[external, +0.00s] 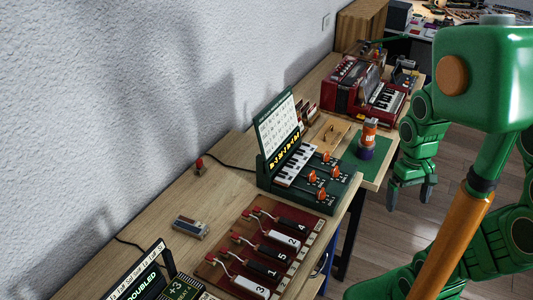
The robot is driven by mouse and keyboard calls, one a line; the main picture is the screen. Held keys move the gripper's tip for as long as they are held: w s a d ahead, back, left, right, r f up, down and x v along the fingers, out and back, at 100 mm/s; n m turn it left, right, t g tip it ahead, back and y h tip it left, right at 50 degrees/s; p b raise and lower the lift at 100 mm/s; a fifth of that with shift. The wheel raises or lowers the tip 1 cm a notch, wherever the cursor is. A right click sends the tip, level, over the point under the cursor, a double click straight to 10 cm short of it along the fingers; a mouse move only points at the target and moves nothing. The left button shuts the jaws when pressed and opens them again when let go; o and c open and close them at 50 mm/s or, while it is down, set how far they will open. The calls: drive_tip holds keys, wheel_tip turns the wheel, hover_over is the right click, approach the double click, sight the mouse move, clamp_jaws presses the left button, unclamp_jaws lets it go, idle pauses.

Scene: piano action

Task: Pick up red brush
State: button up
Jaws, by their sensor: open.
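I cannot make out a red brush with certainty. A small red-topped piece (199,167) stands on the wooden table near the wall, too small to identify. A small grey block with a brownish side (190,228) lies nearer on the same table. My gripper (410,196) is open and empty, its dark fingers pointing down. It hangs over the floor, to the right of the tables and apart from everything on them.
A dark green keyboard device (312,185) with an upright lit panel sits mid-table. Nearer is a brown board with numbered blocks (265,250). Farther back are an orange-and-purple container (368,134) on a green mat and a red accordion (352,88). The floor below my gripper is clear.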

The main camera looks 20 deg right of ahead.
drive_tip(key=shift+s+d+r, duration=0.1)
drive_tip(key=shift+s+d, duration=0.05)
drive_tip(key=shift+s, duration=0.25)
drive_tip(key=shift+c, duration=0.5)
drive_tip(key=c, duration=0.8)
drive_tip(key=shift+w, duration=0.1)
